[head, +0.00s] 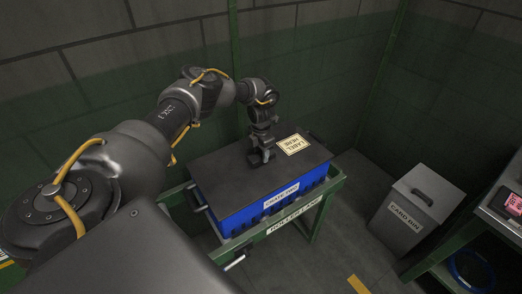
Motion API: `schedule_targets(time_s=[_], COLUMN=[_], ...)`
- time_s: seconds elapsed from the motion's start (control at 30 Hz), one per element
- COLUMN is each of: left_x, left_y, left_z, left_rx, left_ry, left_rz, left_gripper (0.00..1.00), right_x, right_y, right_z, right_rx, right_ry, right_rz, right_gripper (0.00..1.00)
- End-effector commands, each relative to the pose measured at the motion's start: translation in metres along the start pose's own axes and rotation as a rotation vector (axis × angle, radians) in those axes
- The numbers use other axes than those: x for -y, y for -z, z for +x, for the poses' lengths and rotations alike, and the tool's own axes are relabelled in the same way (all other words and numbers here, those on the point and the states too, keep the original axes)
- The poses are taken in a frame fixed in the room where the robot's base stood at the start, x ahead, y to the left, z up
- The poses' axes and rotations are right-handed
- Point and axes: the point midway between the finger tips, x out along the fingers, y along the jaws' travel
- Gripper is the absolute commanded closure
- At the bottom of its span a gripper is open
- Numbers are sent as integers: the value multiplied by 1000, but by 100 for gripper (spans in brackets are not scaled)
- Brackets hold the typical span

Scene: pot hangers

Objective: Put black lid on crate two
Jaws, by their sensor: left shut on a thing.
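The black lid (222,166) lies flat over the top of a blue crate (240,216) and covers its opening. The lid's edges look roughly in line with the crate's rim; whether it is fully seated I cannot tell. The crate's front bears a white label that seems to read "crate two", in small print. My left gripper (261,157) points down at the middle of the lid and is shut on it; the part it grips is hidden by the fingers. My right gripper is not in view.
The crate stands on a green-framed roller lane (283,226). A cream label card (293,144) lies on the lid. A grey lidded card bin (408,213) stands on the floor at right. A green-framed shelf (445,250) is at far right. Green-painted block walls close off the back.

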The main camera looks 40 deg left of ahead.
Motion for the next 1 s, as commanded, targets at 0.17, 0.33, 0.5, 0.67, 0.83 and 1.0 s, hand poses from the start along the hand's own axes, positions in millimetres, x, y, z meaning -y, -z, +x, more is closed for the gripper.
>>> schedule_targets(time_s=[0.17, 0.33, 0.5, 0.67, 0.83, 1.0], left_x=[0, 0, 0, 0, 0, 0], left_y=[0, 0, 0, 0, -1, -1], left_z=[-1, -1, 0, 0, -15, -48], left_rx=[1, 1, 0, -1, 2, 4], left_ry=[0, 0, 0, 0, 1, 1], left_rz=[0, 0, 0, 0, 0, 1], left_gripper=[91, 38, 29, 29, 29, 29], right_x=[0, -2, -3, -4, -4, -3], right_y=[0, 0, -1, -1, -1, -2], right_z=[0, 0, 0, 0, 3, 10], right_rx=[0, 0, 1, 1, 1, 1], right_ry=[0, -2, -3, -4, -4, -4], right_rz=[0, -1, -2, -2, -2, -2], right_gripper=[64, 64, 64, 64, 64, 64])
